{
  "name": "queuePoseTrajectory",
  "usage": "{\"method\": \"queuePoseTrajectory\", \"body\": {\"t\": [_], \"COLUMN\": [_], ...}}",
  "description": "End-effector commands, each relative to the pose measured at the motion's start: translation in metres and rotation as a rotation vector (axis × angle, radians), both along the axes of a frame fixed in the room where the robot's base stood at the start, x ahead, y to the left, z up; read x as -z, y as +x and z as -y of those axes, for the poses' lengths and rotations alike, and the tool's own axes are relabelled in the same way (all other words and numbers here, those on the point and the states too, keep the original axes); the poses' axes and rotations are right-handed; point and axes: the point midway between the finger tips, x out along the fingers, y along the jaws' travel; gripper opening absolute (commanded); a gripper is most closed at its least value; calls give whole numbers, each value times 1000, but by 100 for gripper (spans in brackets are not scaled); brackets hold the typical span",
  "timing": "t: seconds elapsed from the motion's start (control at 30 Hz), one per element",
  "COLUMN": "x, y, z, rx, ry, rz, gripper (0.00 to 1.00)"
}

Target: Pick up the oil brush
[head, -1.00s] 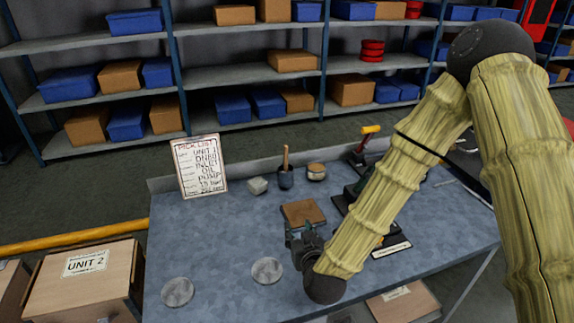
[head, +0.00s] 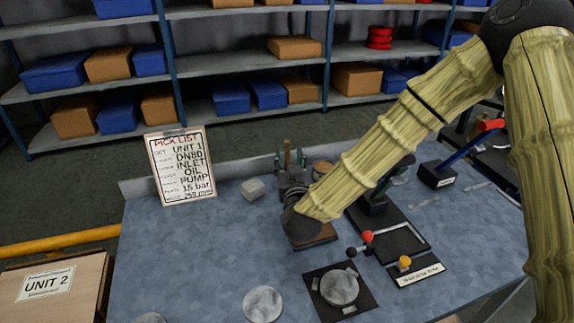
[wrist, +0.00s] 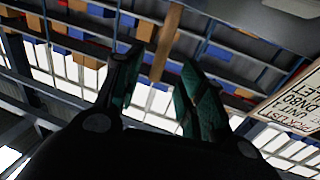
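The oil brush shows as an upright wooden handle (head: 287,148) at the back of the bench in the head view. Its lower part and the dark pot it stood in are hidden behind my gripper (head: 290,160). In the wrist view the brown handle (wrist: 166,42) stands between the two fingers of my gripper (wrist: 162,80), slightly tilted. The fingers are apart, with a gap visible on each side of the handle. I cannot tell how deep the handle lies between them.
A pale block (head: 253,189) lies left of my gripper and a round tin (head: 322,169) stands close on its right. A wooden block (head: 318,238) lies under my wrist. The pick list board (head: 181,166) stands at the back left. The bench's left middle is clear.

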Motion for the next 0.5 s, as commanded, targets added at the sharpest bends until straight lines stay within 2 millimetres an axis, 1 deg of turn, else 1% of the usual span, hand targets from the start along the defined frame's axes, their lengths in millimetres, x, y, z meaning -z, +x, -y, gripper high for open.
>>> {"method": "queuePoseTrajectory", "body": {"t": [0.23, 0.5], "x": [0, 4], "y": [15, 49], "z": [-3, -5], "rx": [-2, -3], "ry": [0, 1], "rz": [0, 0], "gripper": [40, 40]}}
